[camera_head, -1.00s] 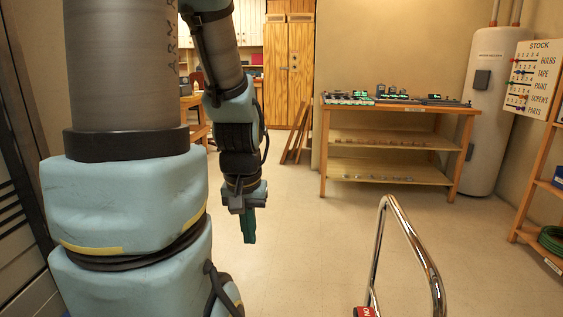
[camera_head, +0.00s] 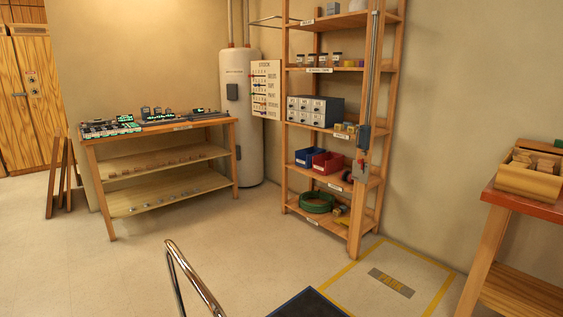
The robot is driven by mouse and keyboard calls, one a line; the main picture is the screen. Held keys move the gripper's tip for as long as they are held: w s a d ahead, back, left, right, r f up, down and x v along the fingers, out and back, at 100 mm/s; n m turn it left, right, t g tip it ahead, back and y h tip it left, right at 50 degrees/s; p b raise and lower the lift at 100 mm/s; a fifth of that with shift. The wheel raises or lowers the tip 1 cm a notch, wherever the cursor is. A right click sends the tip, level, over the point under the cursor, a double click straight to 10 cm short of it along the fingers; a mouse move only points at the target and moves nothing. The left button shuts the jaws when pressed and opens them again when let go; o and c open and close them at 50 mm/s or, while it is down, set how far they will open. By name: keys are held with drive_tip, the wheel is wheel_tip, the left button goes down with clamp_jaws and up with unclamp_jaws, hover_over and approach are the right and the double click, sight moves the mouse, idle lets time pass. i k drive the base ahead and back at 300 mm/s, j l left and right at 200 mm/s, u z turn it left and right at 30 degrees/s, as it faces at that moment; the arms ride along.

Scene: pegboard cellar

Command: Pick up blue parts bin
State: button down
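The blue parts bin (camera_head: 308,157) sits on a middle-low board of the wooden shelf rack (camera_head: 297,180), at the left of that board. A red bin (camera_head: 327,163) stands close to its right. The blue bin looks upright, with its open front towards the room. My gripper and arm are out of view now, and the bin is some way across the room.
A green hose coil (camera_head: 317,202) lies on the board below. A grey drawer cabinet (camera_head: 315,110) stands above. A workbench (camera_head: 160,132) is left, a red-topped table (camera_head: 520,201) right. A chrome rail (camera_head: 195,280) is in front. Floor before the rack is clear.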

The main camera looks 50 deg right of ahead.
sight(304, 157)
drive_tip(key=i+j, duration=0.15)
drive_tip(key=i, duration=0.35)
drive_tip(key=i+j, duration=0.2)
drive_tip(key=i, duration=0.25)
drive_tip(key=i+j, duration=0.15)
drive_tip(key=i, duration=0.35)
drive_tip(key=i+z, duration=0.2)
drive_tip(key=i, duration=0.7)
drive_tip(key=i+j+z, duration=0.15)
drive_tip(key=i, duration=0.8)
drive_tip(key=i+z, duration=0.7)
drive_tip(key=z, duration=0.2)
drive_tip(key=i+j+z, duration=0.15)
drive_tip(key=i+z, duration=0.3)
drive_tip(key=i+l+z, duration=0.2)
drive_tip(key=z, duration=0.2)
drive_tip(key=i+l+z, duration=0.1)
drive_tip(key=i+z, duration=0.7)
drive_tip(key=i+j+z, duration=0.1)
drive_tip(key=i+z, duration=0.3)
drive_tip(key=i, duration=1)
drive_tip(key=i+l+u, duration=0.15)
drive_tip(key=i, duration=0.6)
drive_tip(key=i+l+u, duration=0.1)
drive_tip(key=u, duration=0.3)
drive_tip(key=i+l+u, duration=0.15)
drive_tip(key=u, duration=0.25)
drive_tip(key=i+l+u, duration=0.1)
drive_tip(key=u, duration=0.25)
